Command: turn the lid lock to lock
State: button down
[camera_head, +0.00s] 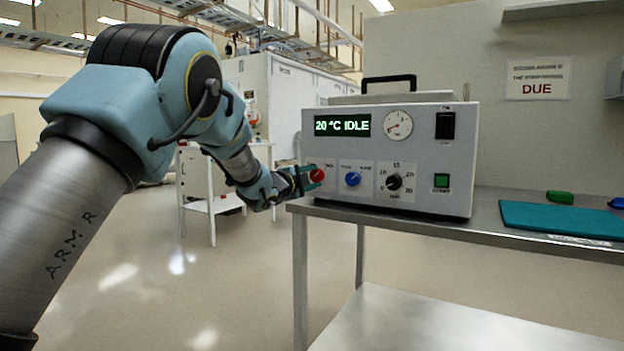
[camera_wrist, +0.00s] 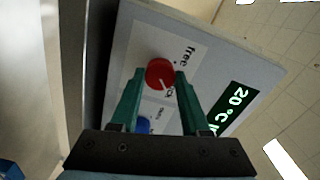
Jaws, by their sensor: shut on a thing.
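The lid lock is a red round knob (camera_head: 317,175) at the left end of the front panel of a grey benchtop unit (camera_head: 430,205). In the wrist view the red knob (camera_wrist: 159,71) sits between the green fingertips of my gripper (camera_wrist: 160,78), one on each side. My gripper (camera_head: 308,178) is shut on it. A pale pointer mark shows on the knob's lower part in the wrist view. The word "free" is readable beside it; a second label below is partly hidden by a finger, with only its end showing.
A blue knob (camera_head: 353,179) is close to the right of the red one, then a black dial (camera_head: 394,182) and a green button (camera_head: 441,181). The display (camera_head: 342,125) reads "20 °C IDLE". The unit stands on a metal bench (camera_head: 480,230) with a teal mat (camera_head: 560,221).

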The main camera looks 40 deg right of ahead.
jog(key=shift+c, duration=1.9)
grip_release()
jog(key=shift+a, duration=0.1)
jog(key=v, duration=1)
jog(key=shift+a, duration=0.25)
jog(key=shift+s, duration=0.1)
